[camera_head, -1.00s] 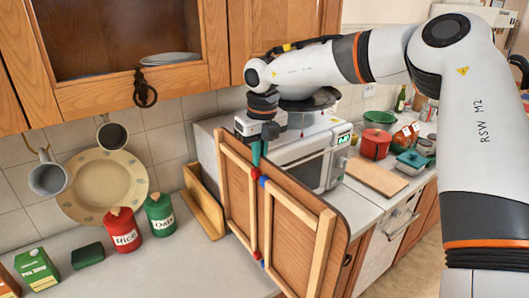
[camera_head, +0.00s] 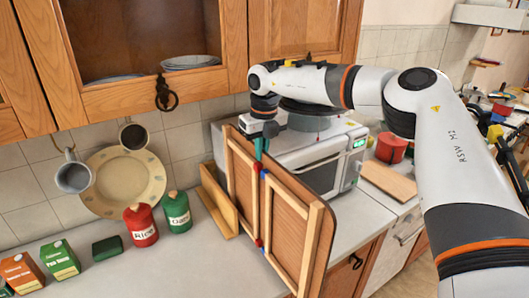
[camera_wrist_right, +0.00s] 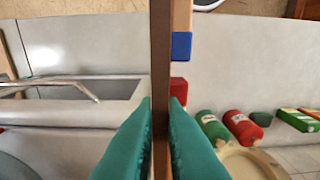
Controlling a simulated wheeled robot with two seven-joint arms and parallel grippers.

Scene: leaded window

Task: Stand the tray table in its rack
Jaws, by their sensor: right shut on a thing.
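The tray table (camera_head: 285,232) is a folded brown wooden panel with pale slats and red and blue fittings, held on edge, nearly upright. My right gripper (camera_head: 262,150) is shut on its top edge. In the right wrist view, the teal fingertips (camera_wrist_right: 164,104) pinch the panel edge (camera_wrist_right: 161,50) from both sides. The rack (camera_head: 218,203) is a light wooden holder on the counter against the tiled wall, just left of the tray table. I cannot tell whether the tray table's lower edge touches the counter. My left gripper is not in view.
A white microwave (camera_head: 322,165) stands right behind the tray table. A red can (camera_head: 141,226) and a green can (camera_head: 177,212) stand left of the rack. A plate (camera_head: 125,185) leans on the wall. The counter (camera_head: 190,265) in front is clear.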

